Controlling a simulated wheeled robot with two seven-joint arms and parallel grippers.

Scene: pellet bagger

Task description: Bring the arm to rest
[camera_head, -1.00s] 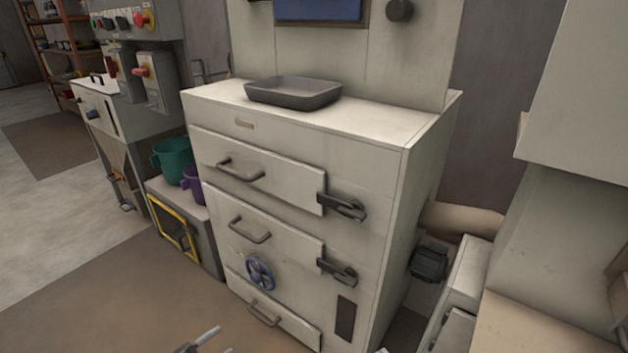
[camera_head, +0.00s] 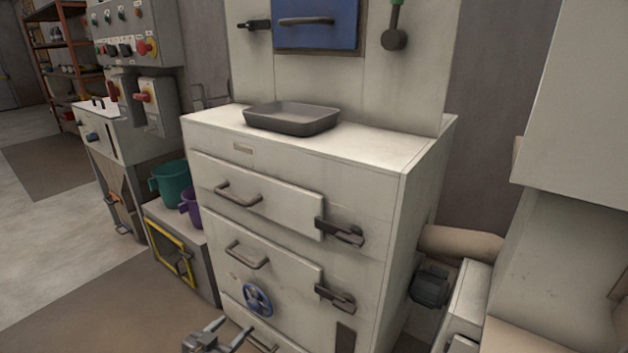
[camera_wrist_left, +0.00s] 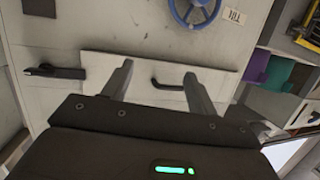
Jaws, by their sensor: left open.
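My left gripper (camera_head: 220,338) shows at the bottom edge of the head view, low in front of the pale cabinet (camera_head: 385,215). Its two fingers are apart with nothing between them. In the left wrist view my left gripper (camera_wrist_left: 158,82) is open too, its fingers pointing at the cabinet front. A dark bar handle (camera_wrist_left: 168,84) of the lowest panel shows beyond and between the fingers; I cannot tell the exact gap. My right gripper is not in view.
A grey tray (camera_head: 292,118) sits on the cabinet top. The cabinet front has black latches (camera_head: 340,232) and a blue handwheel (camera_head: 257,298). Green (camera_head: 172,180) and purple (camera_head: 190,207) buckets stand at its left. Floor (camera_head: 110,290) at the lower left is clear.

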